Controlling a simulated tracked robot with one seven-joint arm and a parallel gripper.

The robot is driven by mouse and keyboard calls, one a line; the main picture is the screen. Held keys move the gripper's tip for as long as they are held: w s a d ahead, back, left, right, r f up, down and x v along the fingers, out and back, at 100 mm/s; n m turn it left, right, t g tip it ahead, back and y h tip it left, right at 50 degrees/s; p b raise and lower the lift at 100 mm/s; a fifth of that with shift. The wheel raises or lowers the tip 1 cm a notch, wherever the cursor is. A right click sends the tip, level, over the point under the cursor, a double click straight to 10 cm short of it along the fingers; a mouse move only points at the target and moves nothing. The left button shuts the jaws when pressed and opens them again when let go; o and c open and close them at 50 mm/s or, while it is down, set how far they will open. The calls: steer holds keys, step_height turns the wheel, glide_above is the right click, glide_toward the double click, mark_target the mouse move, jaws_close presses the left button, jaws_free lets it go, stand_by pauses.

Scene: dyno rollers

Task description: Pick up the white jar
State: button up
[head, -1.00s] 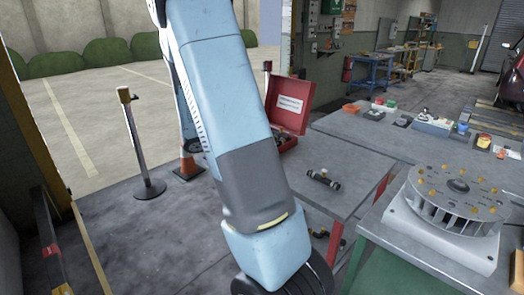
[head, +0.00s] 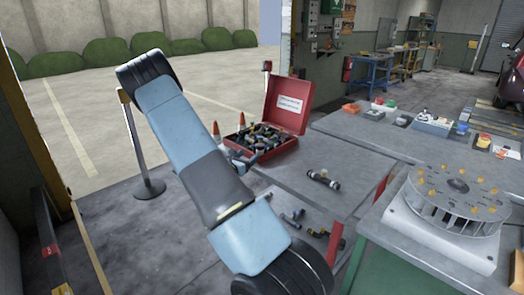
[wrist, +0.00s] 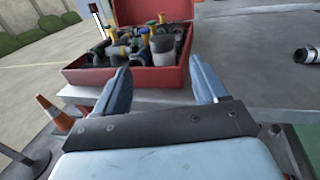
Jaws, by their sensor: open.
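My gripper (wrist: 160,78) is open and empty in the wrist view, its two blue fingers apart in front of the red case. A pale, whitish-grey cylinder with a dark top (wrist: 163,52) stands in the case beyond the fingers, among other parts; it may be the white jar, but I cannot be sure.
The open red case (wrist: 133,78) is full of dark, yellow and green parts; it also shows in the head view (head: 292,105). A dark pipe piece (head: 323,179) lies on the grey table (head: 345,200). A white-based rotary fixture (head: 440,232) is at right. Orange cones stand left.

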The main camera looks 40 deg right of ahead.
mark_target(262, 144)
steer(key=x, duration=0.7)
steer(key=shift+d, duration=0.2)
steer(key=shift+r+x, duration=0.1)
steer(key=shift+x, duration=1.3)
steer(key=shift+r+x, duration=0.15)
steer(key=shift+x, duration=1.2)
steer(key=c, duration=1.1)
